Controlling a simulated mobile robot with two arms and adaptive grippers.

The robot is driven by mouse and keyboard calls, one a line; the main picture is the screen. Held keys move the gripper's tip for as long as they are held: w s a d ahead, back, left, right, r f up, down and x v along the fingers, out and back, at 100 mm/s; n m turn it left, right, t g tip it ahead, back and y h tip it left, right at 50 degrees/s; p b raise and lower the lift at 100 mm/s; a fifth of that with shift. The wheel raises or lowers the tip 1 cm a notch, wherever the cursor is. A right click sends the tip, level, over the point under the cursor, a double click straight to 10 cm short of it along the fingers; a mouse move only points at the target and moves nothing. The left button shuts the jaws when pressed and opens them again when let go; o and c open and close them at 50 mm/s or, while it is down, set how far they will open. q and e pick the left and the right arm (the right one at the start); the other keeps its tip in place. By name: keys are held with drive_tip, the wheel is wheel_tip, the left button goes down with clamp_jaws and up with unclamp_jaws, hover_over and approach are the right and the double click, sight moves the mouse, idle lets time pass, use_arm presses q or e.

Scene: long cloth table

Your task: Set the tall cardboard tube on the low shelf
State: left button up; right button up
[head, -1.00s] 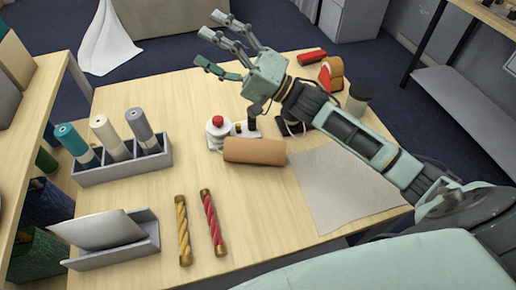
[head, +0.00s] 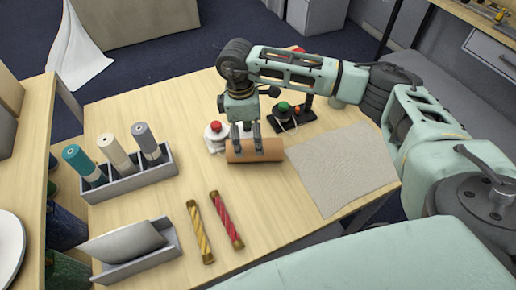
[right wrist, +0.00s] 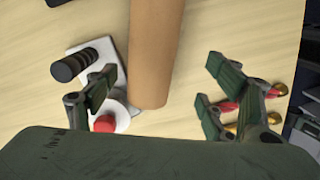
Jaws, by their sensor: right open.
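The brown cardboard tube (head: 272,150) lies on its side on the wooden table; it also shows in the right wrist view (right wrist: 153,50). My right gripper (head: 247,150) points down over the tube, open. In the right wrist view its fingers (right wrist: 160,85) are spread to both sides of the tube's near end, with visible gaps. A grey shelf surface (head: 425,72) shows at the right, partly hidden by my right arm; I cannot tell whether it is the low shelf. My left gripper is not in view.
A white device with a red button (head: 214,134) stands close behind the tube. A green-buttoned device (head: 284,108) is further back. A grey cloth (head: 345,165) lies right. Yellow (head: 200,230) and red (head: 227,220) rods lie in front. A grey rack (head: 130,182) holds rolls at left.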

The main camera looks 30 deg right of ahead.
sight(253, 143)
drive_tip(key=shift+w+d+r+h, duration=0.1)
drive_tip(key=shift+w+d+h, duration=0.2)
drive_tip(key=shift+d, duration=0.3)
drive_tip(key=shift+d+f, duration=0.1)
drive_tip(key=shift+f, duration=0.25)
drive_tip(key=shift+d+f+p, duration=0.1)
drive_tip(key=shift+f+p, duration=0.5)
drive_tip(key=shift+f, duration=0.3)
drive_tip(key=shift+s+f+p, duration=0.1)
drive_tip(key=shift+f+p, duration=0.25)
drive_tip(key=shift+f, duration=0.05)
wheel_tip(253, 143, down, 4)
drive_tip(key=shift+s+d+r+p, duration=0.1)
drive_tip(key=shift+r+p, duration=0.1)
drive_tip(key=shift+p, duration=0.6)
drive_tip(key=shift+f, duration=0.45)
drive_tip(key=shift+c, duration=0.2)
